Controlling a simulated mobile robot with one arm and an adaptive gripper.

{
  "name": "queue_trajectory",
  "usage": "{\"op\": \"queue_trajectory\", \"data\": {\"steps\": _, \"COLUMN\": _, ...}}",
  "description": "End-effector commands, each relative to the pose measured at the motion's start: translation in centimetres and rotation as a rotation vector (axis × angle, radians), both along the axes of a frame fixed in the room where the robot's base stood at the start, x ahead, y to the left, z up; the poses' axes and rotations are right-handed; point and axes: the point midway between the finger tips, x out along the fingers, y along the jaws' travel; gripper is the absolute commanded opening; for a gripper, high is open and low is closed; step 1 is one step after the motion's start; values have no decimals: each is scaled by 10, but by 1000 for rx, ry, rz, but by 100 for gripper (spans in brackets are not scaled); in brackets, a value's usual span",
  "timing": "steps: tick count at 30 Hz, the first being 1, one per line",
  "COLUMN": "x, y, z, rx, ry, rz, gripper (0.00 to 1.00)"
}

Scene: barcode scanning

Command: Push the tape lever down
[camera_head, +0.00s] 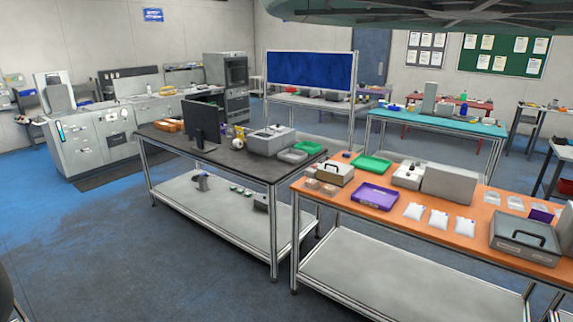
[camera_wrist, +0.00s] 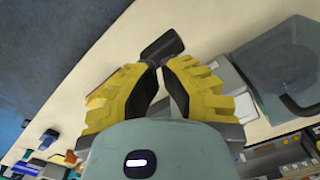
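In the wrist view my gripper (camera_wrist: 159,67) has two yellow ribbed fingers with dark inner pads. Their tips come together with nothing visible between them. A dark, blunt bar (camera_wrist: 162,46) shows just beyond the tips, over a cream surface (camera_wrist: 115,60). It may be the tape lever, but I cannot tell for sure, nor whether the tips touch it. What it is fixed to is not clear, and the fingers may hide part of it. My gripper does not show in the head view, and I cannot pick out the tape lever there.
In the wrist view a grey device (camera_wrist: 265,75) with a round dark spot stands close on the right. Several small coloured items lie at lower left. In the head view a black-topped table (camera_head: 215,152) and an orange-topped table (camera_head: 400,202) carry boxes and trays.

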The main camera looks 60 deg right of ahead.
Motion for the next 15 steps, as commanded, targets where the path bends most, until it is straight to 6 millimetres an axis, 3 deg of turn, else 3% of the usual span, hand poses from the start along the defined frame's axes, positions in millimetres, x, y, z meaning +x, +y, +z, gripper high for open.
{"op": "queue_trajectory", "data": {"steps": 8, "x": 0, "y": 0, "z": -3, "rx": 0, "ry": 0, "rz": 0, "gripper": 0}}
{"op": "queue_trajectory", "data": {"steps": 15, "x": 0, "y": 0, "z": -18, "rx": 0, "ry": 1, "rz": 0, "gripper": 0}}
